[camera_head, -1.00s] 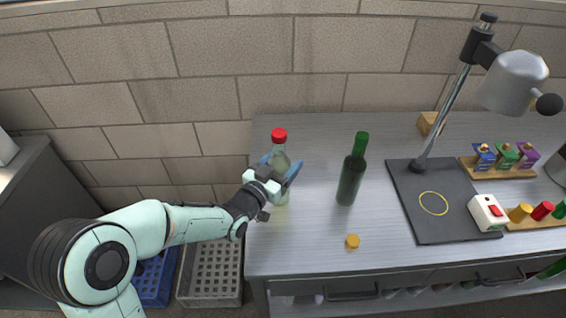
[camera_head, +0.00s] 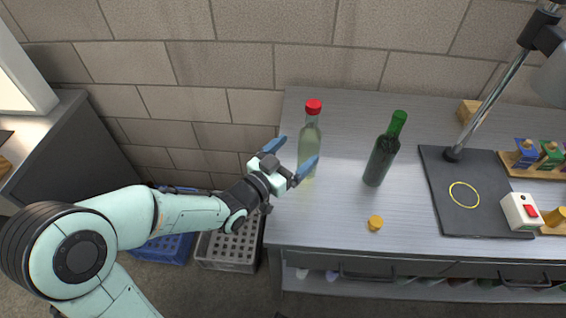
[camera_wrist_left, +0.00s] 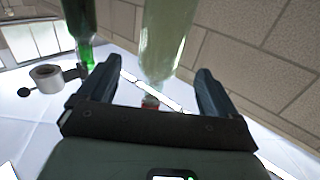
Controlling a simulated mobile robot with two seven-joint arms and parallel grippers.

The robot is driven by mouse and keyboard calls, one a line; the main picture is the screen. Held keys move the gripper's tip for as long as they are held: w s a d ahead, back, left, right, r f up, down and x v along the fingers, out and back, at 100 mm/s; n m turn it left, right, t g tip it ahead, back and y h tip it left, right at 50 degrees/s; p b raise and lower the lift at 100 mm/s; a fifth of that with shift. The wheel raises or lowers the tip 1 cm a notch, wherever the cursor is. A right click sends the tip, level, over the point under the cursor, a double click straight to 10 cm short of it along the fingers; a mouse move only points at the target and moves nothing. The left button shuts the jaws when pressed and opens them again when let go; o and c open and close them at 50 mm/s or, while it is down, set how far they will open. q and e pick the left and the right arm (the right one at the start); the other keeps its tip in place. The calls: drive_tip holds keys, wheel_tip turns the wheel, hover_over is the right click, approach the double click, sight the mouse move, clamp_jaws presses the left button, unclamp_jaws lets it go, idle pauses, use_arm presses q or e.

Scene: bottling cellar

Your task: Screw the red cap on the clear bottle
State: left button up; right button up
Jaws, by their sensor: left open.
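The clear bottle (camera_head: 309,146) stands upright near the left end of the bench. The red cap (camera_head: 313,106) sits on its mouth; how tightly cannot be told. My left gripper (camera_head: 293,157) is open, just left of the bottle's body and below the cap. One blue fingertip overlaps the bottle in the picture; I see no grip on it. In the left wrist view the clear bottle (camera_wrist_left: 167,35) appears upside down beyond the open fingers, with a small red patch, apparently the cap (camera_wrist_left: 150,101), at its lower end. My right gripper is not in view.
A dark green bottle (camera_head: 382,155) stands right of the clear one. An orange cap (camera_head: 375,223) lies near the front edge. A black mat (camera_head: 452,208) with a lamp stand, a white switch box (camera_head: 520,212) and cap racks are farther right. Crates (camera_head: 228,249) stand on the floor.

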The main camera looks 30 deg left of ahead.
use_arm(q)
drive_tip(key=s, duration=0.4)
drive_tip(key=shift+a, duration=0.4)
